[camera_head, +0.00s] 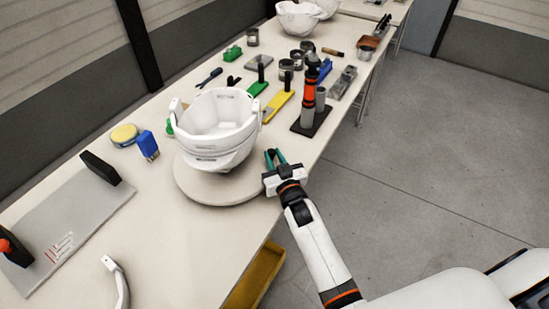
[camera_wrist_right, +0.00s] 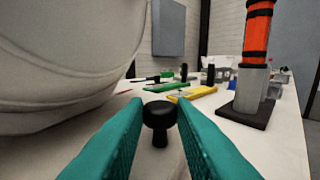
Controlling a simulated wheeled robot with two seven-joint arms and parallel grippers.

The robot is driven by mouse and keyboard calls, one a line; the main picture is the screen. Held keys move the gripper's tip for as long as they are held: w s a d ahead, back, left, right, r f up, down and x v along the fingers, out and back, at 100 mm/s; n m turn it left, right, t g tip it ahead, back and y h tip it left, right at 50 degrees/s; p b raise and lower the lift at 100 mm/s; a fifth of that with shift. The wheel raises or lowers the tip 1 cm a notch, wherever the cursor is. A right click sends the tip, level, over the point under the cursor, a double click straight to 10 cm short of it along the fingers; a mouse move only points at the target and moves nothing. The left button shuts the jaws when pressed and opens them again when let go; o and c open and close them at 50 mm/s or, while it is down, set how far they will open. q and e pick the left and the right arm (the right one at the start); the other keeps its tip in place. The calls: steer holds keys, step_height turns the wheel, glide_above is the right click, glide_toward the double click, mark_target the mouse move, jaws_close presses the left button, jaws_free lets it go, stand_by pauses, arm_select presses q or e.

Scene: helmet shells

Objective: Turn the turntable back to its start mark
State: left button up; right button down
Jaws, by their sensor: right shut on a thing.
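The turntable (camera_head: 195,188) is a pale round disc on the near part of the bench in the head view. A white helmet shell (camera_head: 220,142) stands on it, open side up; its side fills the left of the wrist view (camera_wrist_right: 65,60). My right gripper (camera_head: 275,158) is at the disc's right edge, its teal fingers low beside the shell. In the right wrist view a black knob (camera_wrist_right: 160,114) sits between the fingers, which are shut on it. I cannot make out a start mark. My left gripper is out of view.
A black-and-orange tool in a dark stand (camera_head: 310,119) is beyond my right gripper. A curved white part (camera_head: 121,283) lies near. Pots and tools crowd the far bench.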

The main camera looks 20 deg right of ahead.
steer(key=c, duration=1.2)
jaws_free()
steer(key=shift+c, duration=0.2)
steer(key=s, duration=1.2)
steer(key=shift+b, duration=0.45)
steer(key=shift+a, duration=0.1)
